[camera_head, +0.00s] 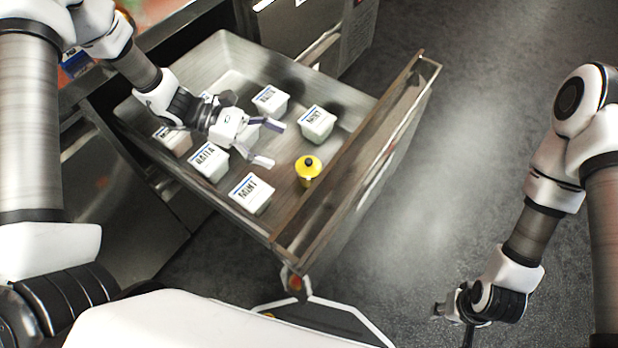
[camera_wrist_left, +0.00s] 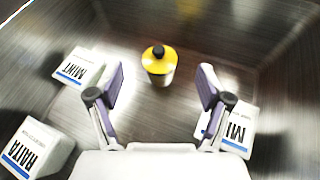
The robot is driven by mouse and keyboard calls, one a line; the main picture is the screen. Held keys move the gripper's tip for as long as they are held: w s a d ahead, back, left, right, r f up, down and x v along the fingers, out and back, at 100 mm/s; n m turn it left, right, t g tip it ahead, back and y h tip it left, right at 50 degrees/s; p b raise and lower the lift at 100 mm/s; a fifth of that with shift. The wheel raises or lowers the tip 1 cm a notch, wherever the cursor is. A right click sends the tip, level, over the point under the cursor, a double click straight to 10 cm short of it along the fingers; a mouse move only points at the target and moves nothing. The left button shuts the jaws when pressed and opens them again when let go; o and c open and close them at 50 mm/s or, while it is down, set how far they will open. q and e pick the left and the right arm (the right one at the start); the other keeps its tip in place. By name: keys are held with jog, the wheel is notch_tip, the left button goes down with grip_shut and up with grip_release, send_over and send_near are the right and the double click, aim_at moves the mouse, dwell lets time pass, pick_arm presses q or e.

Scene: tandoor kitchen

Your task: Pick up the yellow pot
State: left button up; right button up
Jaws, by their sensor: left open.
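The yellow pot (camera_head: 308,170) has a yellow lid with a black knob and stands upright in the open drawer, near its front panel. In the left wrist view the yellow pot (camera_wrist_left: 159,66) is centred beyond the fingertips, its body greyish below the lid. My left gripper (camera_head: 270,143) is open and empty above the drawer, to the left of the pot and apart from it. Its two fingers (camera_wrist_left: 160,86) frame the pot in the wrist view without touching it. My right gripper (camera_head: 452,312) is at the lower right over the floor, far from the pot; its fingers are unclear.
The steel drawer (camera_head: 345,88) holds several white labelled tubs, including mint tubs (camera_head: 251,193) (camera_head: 317,123) on either side of the pot and a raita tub (camera_head: 209,161). The drawer's front panel (camera_head: 350,165) rises close beside the pot. Open dark floor (camera_head: 480,110) lies to the right.

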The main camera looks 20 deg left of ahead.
aim_at(299, 166)
pick_arm(q)
notch_tip(299, 166, down, 5)
jog(key=b, duration=0.3)
jog(key=shift+b, duration=0.35)
jog(key=shift+d+f, duration=0.1)
jog(key=shift+f, duration=0.1)
jog(key=b+x, duration=0.3)
jog(key=x, duration=0.2)
jog(key=b+x, duration=0.2)
jog(key=shift+d+r+b, duration=0.2)
jog(key=shift+d+b, duration=0.05)
jog(key=shift+b, duration=0.05)
jog(key=shift+d, duration=0.15)
jog(key=shift+r, duration=0.2)
jog(key=shift+c, duration=0.3)
pick_arm(e)
notch_tip(299, 166, down, 10)
jog(key=shift+f, duration=0.15)
pick_arm(q)
jog(key=c, duration=1.2)
